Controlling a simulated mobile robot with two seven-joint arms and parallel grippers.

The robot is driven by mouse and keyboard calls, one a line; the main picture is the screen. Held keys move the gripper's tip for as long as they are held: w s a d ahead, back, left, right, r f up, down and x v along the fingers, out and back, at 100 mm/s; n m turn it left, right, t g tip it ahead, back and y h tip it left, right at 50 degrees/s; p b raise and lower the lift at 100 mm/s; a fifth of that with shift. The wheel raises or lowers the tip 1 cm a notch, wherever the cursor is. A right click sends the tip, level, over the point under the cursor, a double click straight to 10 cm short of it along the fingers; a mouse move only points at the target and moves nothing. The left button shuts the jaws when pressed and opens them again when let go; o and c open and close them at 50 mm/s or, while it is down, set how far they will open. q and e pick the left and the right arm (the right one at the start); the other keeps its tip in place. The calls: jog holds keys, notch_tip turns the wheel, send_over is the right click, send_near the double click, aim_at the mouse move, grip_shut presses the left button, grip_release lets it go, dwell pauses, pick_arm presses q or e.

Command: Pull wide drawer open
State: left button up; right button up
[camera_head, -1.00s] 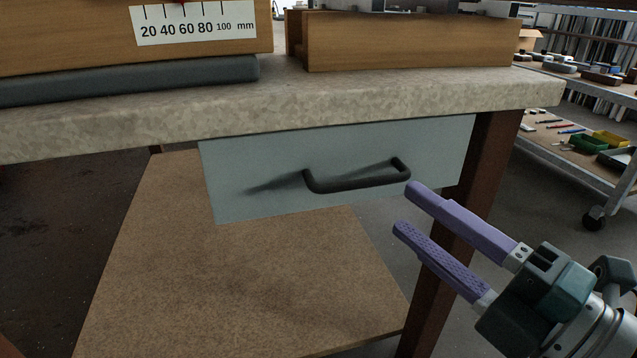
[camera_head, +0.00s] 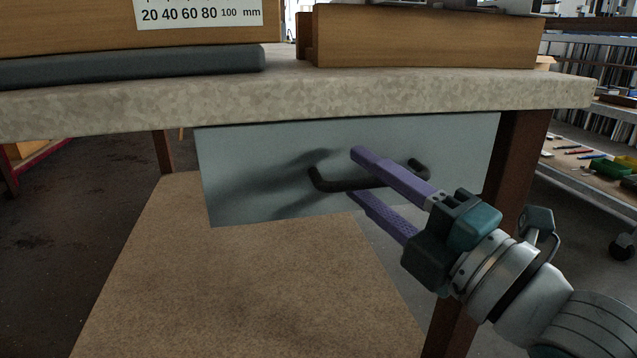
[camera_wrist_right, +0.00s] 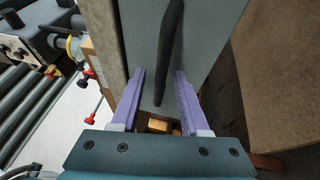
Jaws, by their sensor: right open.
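The wide drawer (camera_head: 235,165) has a pale grey-blue front under the bench top and looks closed. Its black bar handle (camera_head: 325,183) runs across the front, partly hidden by my gripper in the head view. My right gripper (camera_head: 355,170) is open, with purple fingers, one higher and one lower, in front of the handle. In the right wrist view the handle (camera_wrist_right: 168,60) lies between the lines of the two fingers (camera_wrist_right: 158,74) and reaches down into the gap between them. I cannot tell whether they touch it. My left gripper is not in view.
The speckled bench top (camera_head: 400,98) overhangs the drawer. A brown table leg (camera_head: 520,150) stands just right of it. A lower brown shelf (camera_head: 250,290) lies below. A cart with tools (camera_head: 590,165) stands at the right.

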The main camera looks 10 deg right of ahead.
grip_shut()
dwell(0.3)
dwell(1.1)
